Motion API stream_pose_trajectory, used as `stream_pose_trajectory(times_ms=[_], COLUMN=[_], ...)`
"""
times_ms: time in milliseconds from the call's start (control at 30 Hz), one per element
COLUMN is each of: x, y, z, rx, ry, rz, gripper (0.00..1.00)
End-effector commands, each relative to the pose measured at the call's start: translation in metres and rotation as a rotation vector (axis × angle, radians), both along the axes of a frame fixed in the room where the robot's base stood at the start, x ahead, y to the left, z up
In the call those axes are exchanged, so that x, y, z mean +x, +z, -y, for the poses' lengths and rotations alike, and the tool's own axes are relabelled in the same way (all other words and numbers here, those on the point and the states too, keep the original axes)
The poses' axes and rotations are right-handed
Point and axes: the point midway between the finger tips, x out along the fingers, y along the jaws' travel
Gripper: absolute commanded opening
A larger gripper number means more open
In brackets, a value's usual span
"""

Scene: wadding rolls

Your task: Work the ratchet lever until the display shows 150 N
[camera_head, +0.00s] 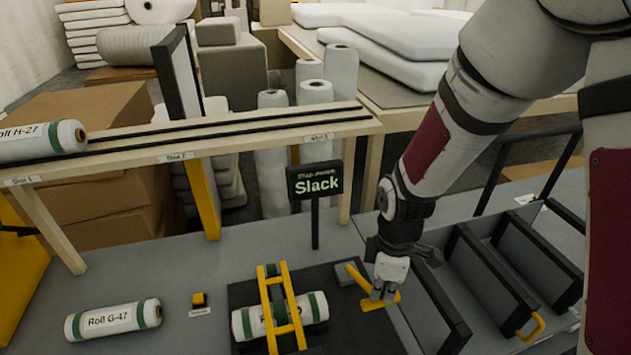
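The display (318,182) stands on a post behind the dark mat and reads "Slack"; the small line above is too blurred to read for sure. A roll (312,309) with green bands lies on the dark mat, with a yellow strap frame (279,297) around it. The yellow ratchet lever (356,275) is to the right of the roll, beside a small grey block. My gripper (386,292) points down at the lever and overlaps its yellow end. Its fingers partly hide the lever, so I cannot tell whether they grip it.
Roll G-47 (113,319) lies on the bench at left, near a small yellow-black block (199,300). Roll H-27 (42,140) rests on the wooden shelf (250,125). Grey dividers (490,285) stand right of my gripper.

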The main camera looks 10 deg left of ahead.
Motion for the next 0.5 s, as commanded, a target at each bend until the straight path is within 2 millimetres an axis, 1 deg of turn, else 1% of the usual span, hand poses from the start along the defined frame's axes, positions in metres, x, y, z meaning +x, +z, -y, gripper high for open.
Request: stream_pose_trajectory(times_ms=[500], x=[-0.01], y=[-0.027], z=[0.004], rx=[0.001], ry=[-0.001], rz=[0.001], gripper=[0.0])
